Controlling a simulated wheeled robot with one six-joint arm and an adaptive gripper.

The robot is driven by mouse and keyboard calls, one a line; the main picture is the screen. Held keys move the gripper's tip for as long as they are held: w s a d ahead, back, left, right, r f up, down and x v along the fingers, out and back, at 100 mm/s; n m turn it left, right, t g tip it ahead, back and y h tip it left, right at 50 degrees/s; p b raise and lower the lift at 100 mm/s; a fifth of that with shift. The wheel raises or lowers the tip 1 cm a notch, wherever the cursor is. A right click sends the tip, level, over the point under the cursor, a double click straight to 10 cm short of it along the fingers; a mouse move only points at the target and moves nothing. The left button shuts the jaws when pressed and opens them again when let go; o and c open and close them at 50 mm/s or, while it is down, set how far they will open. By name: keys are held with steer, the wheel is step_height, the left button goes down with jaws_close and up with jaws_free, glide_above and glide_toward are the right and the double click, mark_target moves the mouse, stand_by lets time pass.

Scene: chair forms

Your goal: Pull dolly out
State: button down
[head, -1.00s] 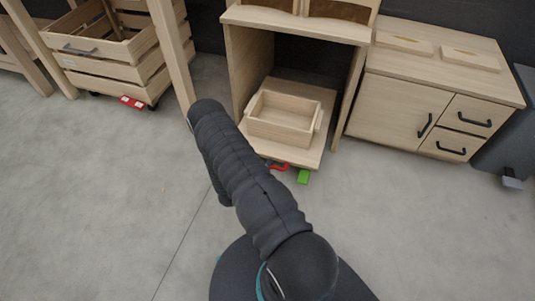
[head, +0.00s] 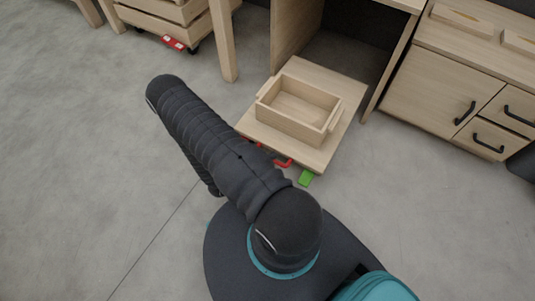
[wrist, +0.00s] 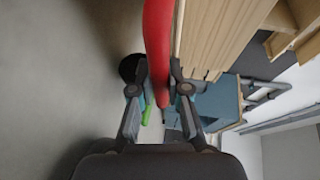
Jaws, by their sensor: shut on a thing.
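The dolly is a flat pale wooden platform (head: 335,143) with a wooden box (head: 292,110) on top. It stands mostly in front of the open bay of a wooden unit, its back edge near the opening. A red handle (head: 284,162) and a green pedal (head: 306,177) show at its front edge. In the wrist view the red handle (wrist: 157,45) runs down between the fingers of my gripper (wrist: 160,92), which is shut on it. The green part (wrist: 146,116) shows behind. In the head view my arm hides the gripper.
A cabinet with black handles (head: 440,85) is at right. A slatted crate (head: 165,20) on wheels with a red pedal (head: 173,43) is at upper left. The grey floor at left is clear.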

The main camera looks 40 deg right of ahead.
steer(key=shift+w+a, duration=0.15)
steer(key=c, duration=1.2)
jaws_free()
steer(key=shift+o, duration=0.3)
steer(key=a+r, duration=0.2)
steer(key=a, duration=0.9)
steer(key=shift+w+a, duration=0.35)
steer(key=shift+w, duration=0.1)
steer(key=shift+r, duration=0.15)
